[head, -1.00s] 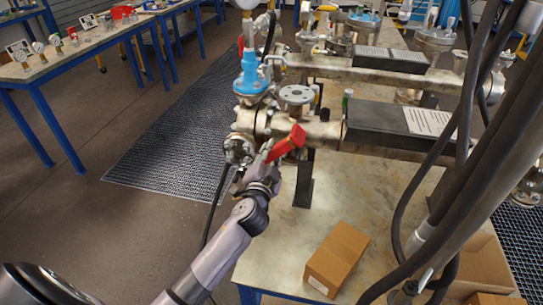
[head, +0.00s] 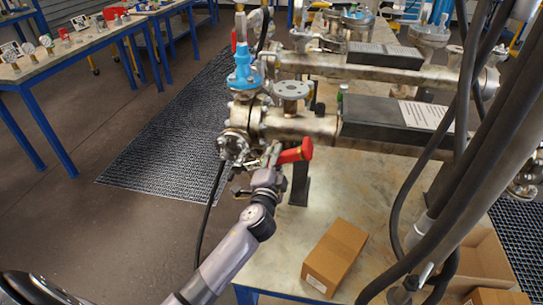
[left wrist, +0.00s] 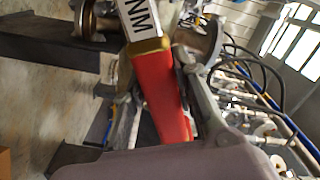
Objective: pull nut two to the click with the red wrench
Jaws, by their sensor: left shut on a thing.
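The red wrench (head: 294,153) reaches to the right from beside the round end flange (head: 234,147) of the near vessel (head: 300,126). My left gripper (head: 271,160) is shut on the wrench, just right of and below the flange. In the left wrist view the wrench's red handle (left wrist: 160,92) with a white "NM" label lies against a grey finger of the left gripper (left wrist: 192,95). The nuts on the flange are too small to tell apart, so nut two cannot be picked out, nor how the wrench head sits. My right gripper is not in view.
A blue valve (head: 243,72) and an upturned flange (head: 291,90) stand above the near vessel. A cardboard box (head: 336,257) sits on the bench (head: 375,190). Dark hoses (head: 470,150) hang at the right. The floor left of the bench is open.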

